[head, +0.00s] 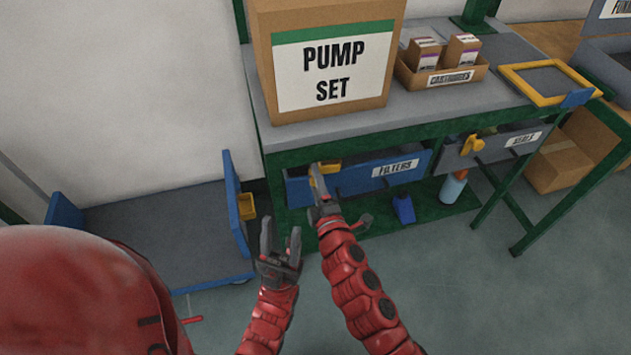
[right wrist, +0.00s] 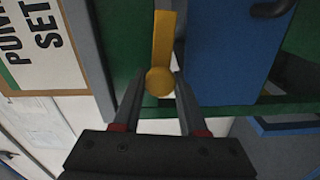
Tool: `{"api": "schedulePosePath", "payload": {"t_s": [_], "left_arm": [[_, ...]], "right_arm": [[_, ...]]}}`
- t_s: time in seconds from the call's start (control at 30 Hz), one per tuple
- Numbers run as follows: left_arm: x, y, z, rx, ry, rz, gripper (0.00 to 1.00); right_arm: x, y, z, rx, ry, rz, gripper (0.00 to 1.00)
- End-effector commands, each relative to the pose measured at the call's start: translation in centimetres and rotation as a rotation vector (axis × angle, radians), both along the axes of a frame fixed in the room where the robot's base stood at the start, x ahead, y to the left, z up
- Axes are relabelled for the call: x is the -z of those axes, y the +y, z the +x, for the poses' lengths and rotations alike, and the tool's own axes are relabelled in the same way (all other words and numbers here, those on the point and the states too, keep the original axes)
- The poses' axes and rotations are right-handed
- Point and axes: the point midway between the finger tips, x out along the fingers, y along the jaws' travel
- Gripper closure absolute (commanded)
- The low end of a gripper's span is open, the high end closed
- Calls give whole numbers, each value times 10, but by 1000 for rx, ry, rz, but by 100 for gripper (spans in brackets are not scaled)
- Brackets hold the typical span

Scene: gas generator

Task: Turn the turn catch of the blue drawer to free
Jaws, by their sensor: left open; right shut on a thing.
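The blue drawer labelled FILTERS (head: 360,178) sits under the grey bench top; its front also shows in the right wrist view (right wrist: 222,60). Its yellow turn catch (head: 330,167) is at the upper left of the drawer front. In the right wrist view the catch (right wrist: 164,40) is a flat bar with a round knob at one end. My right gripper (head: 317,182) is shut on the catch, with a finger on each side of the knob in the wrist view (right wrist: 160,90). My left gripper (head: 281,247) is open and empty, below and left of the right one.
A PUMP SET box (head: 325,60) stands on the bench above the drawer. A grey drawer (head: 500,145) with its own yellow catch (head: 473,146) is to the right. A blue cart (head: 160,230) stands at left. A spray bottle (head: 453,187) is on the green lower shelf. Front floor is clear.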

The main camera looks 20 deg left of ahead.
Motion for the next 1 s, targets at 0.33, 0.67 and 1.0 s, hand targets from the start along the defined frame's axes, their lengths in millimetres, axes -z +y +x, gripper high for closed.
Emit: {"api": "schedulePosePath", "payload": {"t_s": [0.33, 0.67, 1.0], "left_arm": [[4, 0, 0, 0, 0, 0, 50], [4, 0, 0, 0, 0, 0, 50], [4, 0, 0, 0, 0, 0, 50]], "right_arm": [[3, 0, -1, -1, -65, -101, 100], [3, 0, 0, 1, -73, -115, 100], [2, 0, 0, 0, -73, -114, 30]]}}
